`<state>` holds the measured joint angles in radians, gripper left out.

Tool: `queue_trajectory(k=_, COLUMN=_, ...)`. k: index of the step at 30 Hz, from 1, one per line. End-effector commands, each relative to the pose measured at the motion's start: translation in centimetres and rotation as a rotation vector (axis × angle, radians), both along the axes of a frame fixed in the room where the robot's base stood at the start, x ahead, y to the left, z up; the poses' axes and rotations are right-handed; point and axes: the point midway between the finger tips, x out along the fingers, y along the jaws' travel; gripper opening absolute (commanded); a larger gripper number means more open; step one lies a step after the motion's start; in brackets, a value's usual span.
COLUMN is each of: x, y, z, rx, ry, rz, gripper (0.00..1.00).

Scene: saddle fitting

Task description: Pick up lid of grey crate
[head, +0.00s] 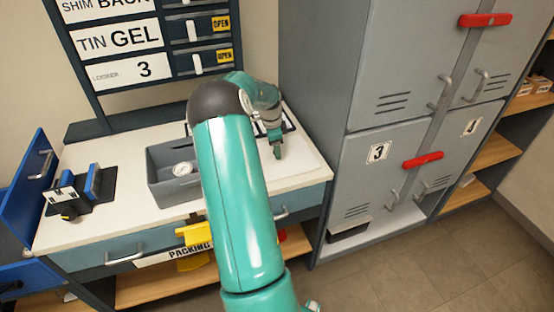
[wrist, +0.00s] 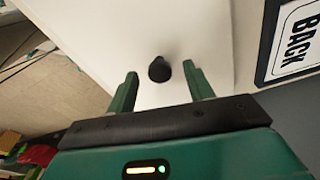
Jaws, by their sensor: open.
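The grey crate (head: 165,190) stands open on the white bench, with a round gauge (head: 182,169) inside it. My gripper (head: 276,152) points down over the bench to the right of the crate. In the wrist view, my gripper (wrist: 161,72) is open, with a finger on each side of a black knob (wrist: 159,69). The knob stands on a flat white surface (wrist: 155,30), which may be the lid; its full outline is not clear. I cannot tell whether the fingers touch the knob. My arm hides part of the crate in the head view.
A label reading BACK (wrist: 293,42) lies to the right of the knob. A blue and black fixture (head: 80,192) is on the bench's left. Grey lockers (head: 385,135) with red handles stand close to the right. A sign board (head: 145,45) rises behind the bench.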

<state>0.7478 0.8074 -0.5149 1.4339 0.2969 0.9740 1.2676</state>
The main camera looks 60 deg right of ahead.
Motion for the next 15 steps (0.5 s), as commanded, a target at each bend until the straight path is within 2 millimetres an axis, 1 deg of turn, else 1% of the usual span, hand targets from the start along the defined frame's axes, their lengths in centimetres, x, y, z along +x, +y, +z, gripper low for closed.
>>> queue_trajectory(k=2, x=-0.06, y=-0.05, z=-0.46, rx=0.0, ry=0.0, rz=0.0, gripper=0.52)
queue_trajectory(k=7, x=-0.04, y=-0.05, z=-0.44, rx=-0.001, ry=-0.001, rz=0.0, gripper=0.52)
queue_trajectory(k=8, x=-0.04, y=-0.05, z=-0.44, rx=-0.001, ry=-0.001, rz=0.0, gripper=0.48)
queue_trajectory(k=9, x=-0.05, y=-0.06, z=-0.42, rx=-0.001, ry=-0.001, rz=0.0, gripper=0.4)
queue_trajectory(k=11, x=-0.04, y=-0.05, z=-0.42, rx=-0.001, ry=0.0, rz=0.001, gripper=0.29)
queue_trajectory(k=12, x=-0.04, y=-0.05, z=-0.41, rx=-0.001, ry=0.0, rz=0.001, gripper=0.21)
queue_trajectory(k=14, x=-0.05, y=-0.05, z=-0.4, rx=-0.001, ry=0.0, rz=0.001, gripper=0.09)
queue_trajectory(k=15, x=-0.05, y=-0.05, z=-0.39, rx=-0.001, ry=0.0, rz=0.001, gripper=0.01)
